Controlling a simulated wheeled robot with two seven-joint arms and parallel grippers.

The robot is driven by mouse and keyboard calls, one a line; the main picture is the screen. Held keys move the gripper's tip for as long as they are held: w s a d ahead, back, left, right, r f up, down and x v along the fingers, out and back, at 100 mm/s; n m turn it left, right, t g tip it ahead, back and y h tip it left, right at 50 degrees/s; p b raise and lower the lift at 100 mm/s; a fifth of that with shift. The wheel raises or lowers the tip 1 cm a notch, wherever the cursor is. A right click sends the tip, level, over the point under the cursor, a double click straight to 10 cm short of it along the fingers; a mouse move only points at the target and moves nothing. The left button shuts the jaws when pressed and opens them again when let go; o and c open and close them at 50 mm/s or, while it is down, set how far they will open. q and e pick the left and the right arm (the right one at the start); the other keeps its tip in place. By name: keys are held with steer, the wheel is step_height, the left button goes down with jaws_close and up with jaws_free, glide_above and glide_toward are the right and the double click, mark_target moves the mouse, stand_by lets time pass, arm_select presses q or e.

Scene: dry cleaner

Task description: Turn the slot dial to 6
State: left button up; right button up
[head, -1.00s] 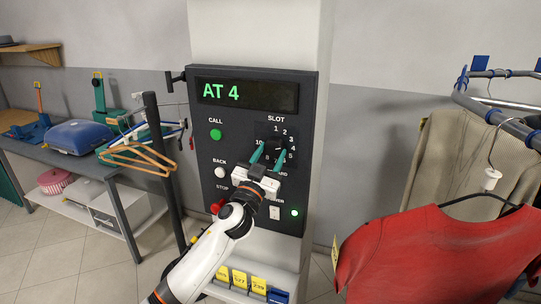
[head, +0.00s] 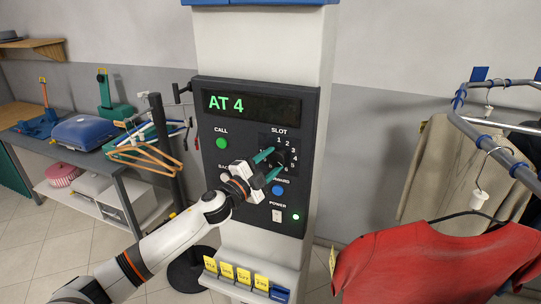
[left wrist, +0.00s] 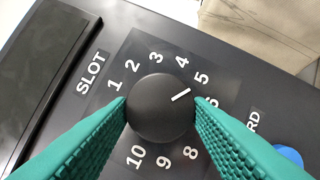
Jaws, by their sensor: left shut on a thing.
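The slot dial (left wrist: 158,112) is a round black knob with a white pointer line, ringed by numbers on a black panel. In the left wrist view its line points close to 5, slightly toward the 6 side. My left gripper (left wrist: 161,110) is shut on the dial, with one teal finger at each side of it. In the head view the left gripper (head: 272,164) reaches the dial from the lower left and partly hides the dial and its numbers. The green display (head: 250,104) reads AT 4. My right gripper is not in view.
A green CALL button (head: 221,143), a blue button (head: 278,190) and a white POWER switch (head: 277,215) share the panel. A red shirt (head: 436,262) hangs on the rail at right. A post with hangers (head: 150,160) stands left of the machine.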

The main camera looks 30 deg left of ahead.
arm_select(q)
steer(key=m, duration=0.1)
steer(key=m+g+p, duration=0.1)
steer(key=shift+r+m+h+p, duration=0.3)
steer(key=shift+m, duration=0.1)
steer(key=shift+m+g+p, duration=0.35)
steer(key=shift+m+g, duration=0.05)
steer(key=shift+m, duration=0.7)
steer(key=o, duration=1)
steer(key=shift+f, duration=0.1)
